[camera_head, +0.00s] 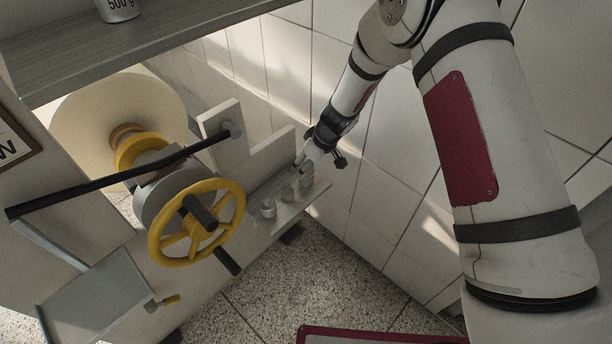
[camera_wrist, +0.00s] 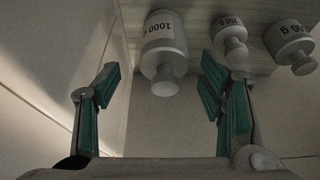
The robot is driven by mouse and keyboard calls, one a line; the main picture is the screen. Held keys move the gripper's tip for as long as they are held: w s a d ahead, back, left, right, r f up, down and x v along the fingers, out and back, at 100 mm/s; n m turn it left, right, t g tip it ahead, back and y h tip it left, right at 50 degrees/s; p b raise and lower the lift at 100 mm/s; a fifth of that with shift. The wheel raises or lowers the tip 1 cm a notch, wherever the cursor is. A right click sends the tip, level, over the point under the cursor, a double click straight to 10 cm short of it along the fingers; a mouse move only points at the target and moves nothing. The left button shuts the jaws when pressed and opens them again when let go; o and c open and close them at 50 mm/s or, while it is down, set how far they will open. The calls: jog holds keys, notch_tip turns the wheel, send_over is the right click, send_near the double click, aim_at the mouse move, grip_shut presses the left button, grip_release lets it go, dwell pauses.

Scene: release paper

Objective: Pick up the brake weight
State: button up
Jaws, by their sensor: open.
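Several grey metal weights stand on a small ledge beside the machine in the head view. In the wrist view, a large weight marked 1000 g (camera_wrist: 165,45) lies ahead, between the lines of my two fingers. A small weight (camera_wrist: 230,38) and a medium weight (camera_wrist: 290,43) stand to its right, their labels partly cut off or hard to read. Which one is the brake weight I cannot tell. My gripper (camera_head: 308,160) is at the ledge's far end, close to the weights. Its green-padded fingers are spread, with nothing held between them.
The machine has a yellow handwheel (camera_head: 196,222), a long black lever (camera_head: 110,185) and a large cream roll (camera_head: 90,110). The ledge (camera_head: 290,212) has an upright plate behind it. A can marked 500 g (camera_head: 117,9) stands on an upper shelf (camera_head: 190,22). A tiled wall is close by.

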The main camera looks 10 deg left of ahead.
jog(key=shift+b+x, duration=0.95)
jog(key=shift+x, duration=1.9)
jog(key=shift+s, duration=0.2)
grip_shut()
jog(key=shift+w+a+r, duration=0.1)
